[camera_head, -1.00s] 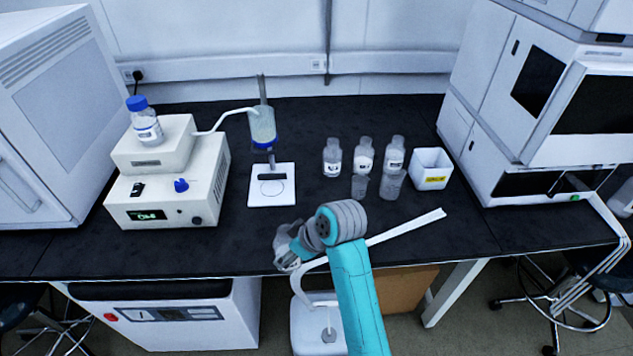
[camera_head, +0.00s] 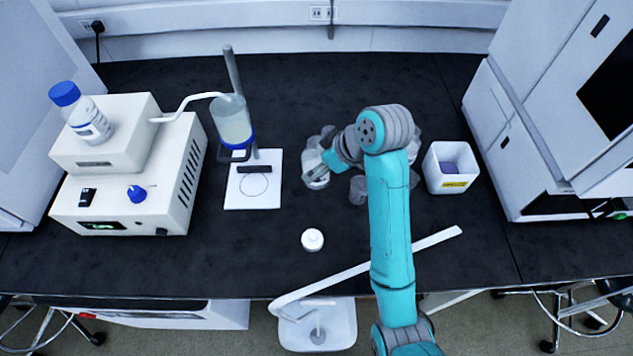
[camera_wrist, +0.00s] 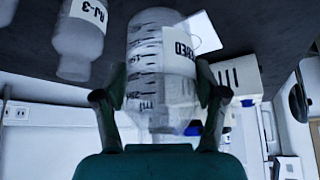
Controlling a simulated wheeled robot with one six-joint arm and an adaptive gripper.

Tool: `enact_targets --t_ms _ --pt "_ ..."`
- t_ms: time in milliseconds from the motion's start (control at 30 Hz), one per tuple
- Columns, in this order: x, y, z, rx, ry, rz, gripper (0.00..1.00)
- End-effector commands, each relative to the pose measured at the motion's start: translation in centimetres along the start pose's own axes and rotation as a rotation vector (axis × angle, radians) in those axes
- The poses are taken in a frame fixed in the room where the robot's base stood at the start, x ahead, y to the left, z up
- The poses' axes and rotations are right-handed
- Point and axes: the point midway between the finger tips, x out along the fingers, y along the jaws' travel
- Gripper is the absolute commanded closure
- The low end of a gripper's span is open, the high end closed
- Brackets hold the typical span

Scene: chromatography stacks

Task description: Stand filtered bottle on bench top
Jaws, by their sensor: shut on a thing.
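The held bottle (camera_wrist: 145,65) is clear, with graduation marks and a label whose visible letters end in "ED". My gripper (camera_wrist: 160,95) is shut on it, a finger on each side. The wrist view is upside down, with the bench at its top, and the bottle looks upright. In the head view the bottle (camera_head: 315,175) is partly hidden by my wrist at the left of the bottle group. I cannot tell whether its base touches the bench top (camera_head: 270,275).
Other bottles (camera_head: 358,188) stand beside and behind my arm, partly hidden; one labelled bottle (camera_wrist: 78,40) is close by. A white tub (camera_head: 432,175) is right, the stand's white base (camera_head: 238,200) left. A round white item (camera_head: 312,240) sits on the front bench.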

Motion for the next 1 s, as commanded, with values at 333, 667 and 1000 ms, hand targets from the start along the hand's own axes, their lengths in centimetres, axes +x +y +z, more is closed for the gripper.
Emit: enact_targets --t_ms 333,667,1000 --pt "4.4 0.0 2.9 0.001 -0.002 -0.001 0.78" --pt "7.0 -0.1 4.6 0.002 -0.002 -0.002 0.78" --pt "7.9 0.0 5.2 0.000 0.000 0.000 0.78"
